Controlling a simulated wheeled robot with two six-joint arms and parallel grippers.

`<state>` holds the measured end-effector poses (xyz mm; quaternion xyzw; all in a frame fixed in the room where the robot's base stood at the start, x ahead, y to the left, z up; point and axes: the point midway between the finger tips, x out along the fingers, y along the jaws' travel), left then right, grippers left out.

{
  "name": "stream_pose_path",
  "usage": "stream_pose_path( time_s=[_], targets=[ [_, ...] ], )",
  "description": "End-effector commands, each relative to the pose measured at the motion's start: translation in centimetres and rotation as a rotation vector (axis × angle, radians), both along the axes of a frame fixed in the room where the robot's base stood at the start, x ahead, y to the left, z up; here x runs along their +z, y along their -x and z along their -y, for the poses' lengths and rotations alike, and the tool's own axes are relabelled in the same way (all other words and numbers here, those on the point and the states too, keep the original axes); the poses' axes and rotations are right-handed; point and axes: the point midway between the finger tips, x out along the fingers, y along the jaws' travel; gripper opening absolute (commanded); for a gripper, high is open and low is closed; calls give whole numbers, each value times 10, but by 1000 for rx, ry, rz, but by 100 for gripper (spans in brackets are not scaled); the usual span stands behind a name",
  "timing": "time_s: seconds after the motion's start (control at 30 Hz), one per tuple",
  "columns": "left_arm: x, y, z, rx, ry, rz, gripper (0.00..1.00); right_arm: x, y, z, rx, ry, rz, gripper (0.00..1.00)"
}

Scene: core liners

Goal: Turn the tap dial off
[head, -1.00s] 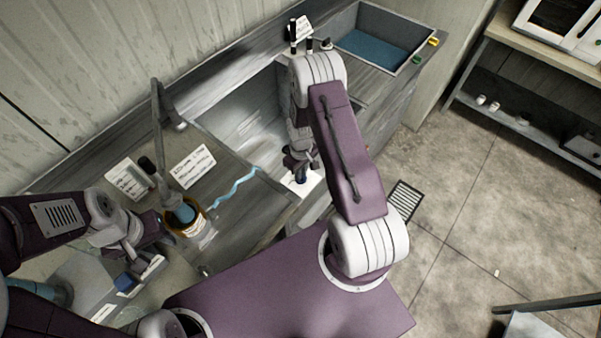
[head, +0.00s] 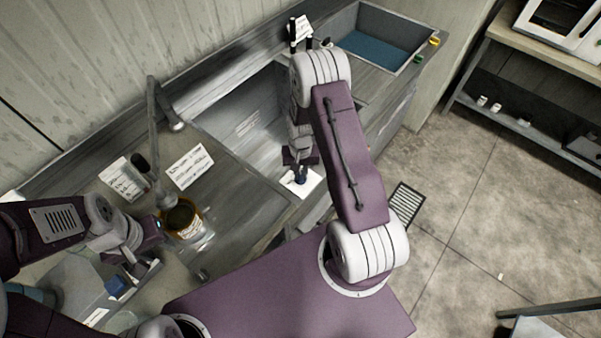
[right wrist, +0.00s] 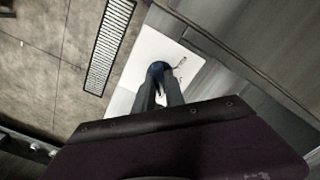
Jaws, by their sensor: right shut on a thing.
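The tap dial is a dark blue knob (head: 301,177) on a white plate (head: 311,186) at the front of the sink; it also shows in the right wrist view (right wrist: 157,68). My right gripper (right wrist: 158,88) is shut on the dial, its two dark fingers on either side of it. The fingers hide part of the dial. A grey metal pipe (head: 153,125) rises at the back of the counter and comes down by an amber jar (head: 184,225). No blue water shows there. My left gripper (head: 155,232) is beside the jar; its fingers are unclear.
The sink basin (head: 245,125) lies behind my right arm. A tray with blue contents (head: 350,37) stands at the back right. Labelled cards (head: 190,167) lie on the counter left of the sink. A floor grate (head: 406,203) and open floor are at the right.

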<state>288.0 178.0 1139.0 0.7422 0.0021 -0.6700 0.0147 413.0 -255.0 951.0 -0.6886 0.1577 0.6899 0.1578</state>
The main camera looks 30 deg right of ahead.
Motion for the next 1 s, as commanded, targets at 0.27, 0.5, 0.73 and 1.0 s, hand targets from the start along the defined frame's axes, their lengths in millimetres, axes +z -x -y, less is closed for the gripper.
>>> stream_pose_path(
  time_s=[0.27, 0.5, 0.73, 1.0],
  targets=[
    [-1, 0, 0, 0, 0, 0, 36, 1, -1, 0, -44, 0, 2, 0],
    [-1, 0, 0, 0, 0, 0, 36, 2, -1, 0, -48, 0, 2, 0],
    [-1, 0, 0, 0, 0, 0, 36, 1, -1, 0, -48, 0, 2, 36],
    [-1, 0, 0, 0, 0, 0, 36, 1, 0, 0, -46, 1, 1, 36]
  ],
)
